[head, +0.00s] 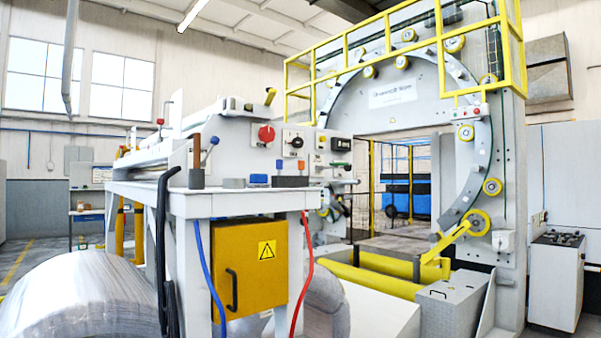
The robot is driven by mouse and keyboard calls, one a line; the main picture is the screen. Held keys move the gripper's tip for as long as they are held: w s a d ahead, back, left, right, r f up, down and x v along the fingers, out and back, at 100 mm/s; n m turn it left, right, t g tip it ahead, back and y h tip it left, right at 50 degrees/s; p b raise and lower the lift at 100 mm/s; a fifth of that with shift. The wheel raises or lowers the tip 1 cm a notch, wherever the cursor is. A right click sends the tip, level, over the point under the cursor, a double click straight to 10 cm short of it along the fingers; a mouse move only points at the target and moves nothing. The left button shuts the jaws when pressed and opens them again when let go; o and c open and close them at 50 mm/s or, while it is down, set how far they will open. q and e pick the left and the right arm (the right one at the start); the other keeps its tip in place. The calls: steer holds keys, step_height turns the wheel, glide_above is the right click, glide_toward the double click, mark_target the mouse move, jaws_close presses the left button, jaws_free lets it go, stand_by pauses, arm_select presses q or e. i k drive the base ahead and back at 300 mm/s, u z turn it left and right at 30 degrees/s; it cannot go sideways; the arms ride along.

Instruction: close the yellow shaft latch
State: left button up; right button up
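Neither of my grippers shows in the head view. A large grey ring wrapping machine (478,130) stands at the right. A yellow arm (458,236) with a round yellow roller sits at the ring's lower right, angled down to the left. A small yellow handle (270,96) stands up on top of the grey machine body left of the ring. I cannot tell which yellow part is the shaft latch, nor whether it is open or shut.
A light grey bench (215,200) with a yellow warning-marked cabinet (250,270) is in front. A wrapped coil (82,290) lies at lower left. Black hoses (165,230) hang at the bench's left. Yellow rollers (375,277) and a grey box (452,305) are at lower right.

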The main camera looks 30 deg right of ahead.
mark_target(272, 92)
steer(key=k, duration=1.1)
steer(key=z, duration=1.05)
steer(key=i, duration=1.2)
steer(key=u, duration=0.75)
steer(key=i, duration=0.55)
steer(key=u, duration=0.5)
